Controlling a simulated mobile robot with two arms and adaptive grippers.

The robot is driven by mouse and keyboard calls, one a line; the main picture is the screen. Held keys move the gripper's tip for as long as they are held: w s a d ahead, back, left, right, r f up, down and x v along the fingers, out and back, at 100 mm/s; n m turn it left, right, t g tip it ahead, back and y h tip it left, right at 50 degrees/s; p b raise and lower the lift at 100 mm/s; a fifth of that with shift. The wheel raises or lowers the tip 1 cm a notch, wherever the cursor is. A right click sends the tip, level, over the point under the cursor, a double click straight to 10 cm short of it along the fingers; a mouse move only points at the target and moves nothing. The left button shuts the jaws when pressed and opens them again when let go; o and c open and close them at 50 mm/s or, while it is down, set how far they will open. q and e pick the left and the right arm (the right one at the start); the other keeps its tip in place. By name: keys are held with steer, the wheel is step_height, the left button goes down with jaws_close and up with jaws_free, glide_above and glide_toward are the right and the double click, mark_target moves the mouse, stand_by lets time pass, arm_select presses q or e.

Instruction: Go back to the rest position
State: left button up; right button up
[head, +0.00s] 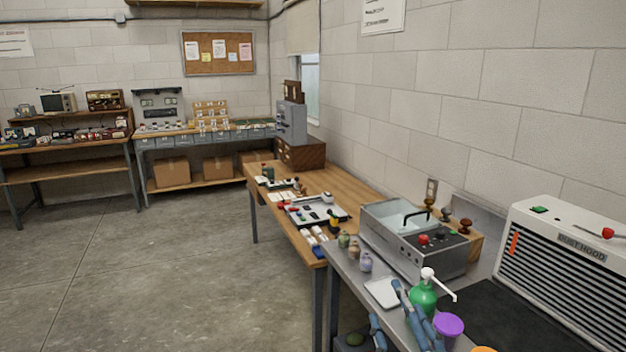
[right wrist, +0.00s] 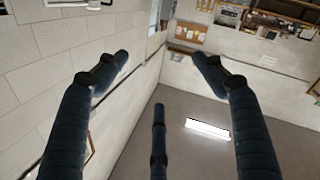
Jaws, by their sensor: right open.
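My right gripper (head: 396,308) shows at the bottom of the head view, its dark blue fingers pointing up beside the front edge of the grey workbench (head: 345,284). In the right wrist view its fingers (right wrist: 160,85) are spread wide, with nothing between them. My left gripper is not in view. The rest position itself is not marked by anything visible.
Near the right gripper are a green pump bottle (head: 424,295), a purple-lidded jar (head: 447,326) and a white tile (head: 382,292). A grey machine (head: 415,240) and the dust hood (head: 565,255) stand behind. The floor (head: 150,270) at left is clear.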

steer(key=s+d+f+m+g+h, duration=0.1)
steer(key=s+d+f+m+g, duration=0.15)
steer(key=f, duration=0.35)
steer(key=s+d+f+m+g+h, duration=0.1)
steer(key=s+d+f+g, duration=0.15)
steer(key=f, duration=0.35)
steer(key=s+f+m+g, duration=0.2)
steer(key=s+f+g, duration=0.45)
steer(key=s, duration=0.65)
steer(key=s+f+m+g, duration=0.1)
steer(key=s+f+g, duration=0.3)
steer(key=s+f, duration=0.75)
step_height(320, 180, down, 25)
steer(key=s, duration=0.3)
steer(key=s+d+f+g, duration=0.2)
steer(key=s+f, duration=1.3)
steer(key=s, duration=0.1)
steer(key=shift+s+d+f, duration=0.15)
steer(key=shift+s+f, duration=0.2)
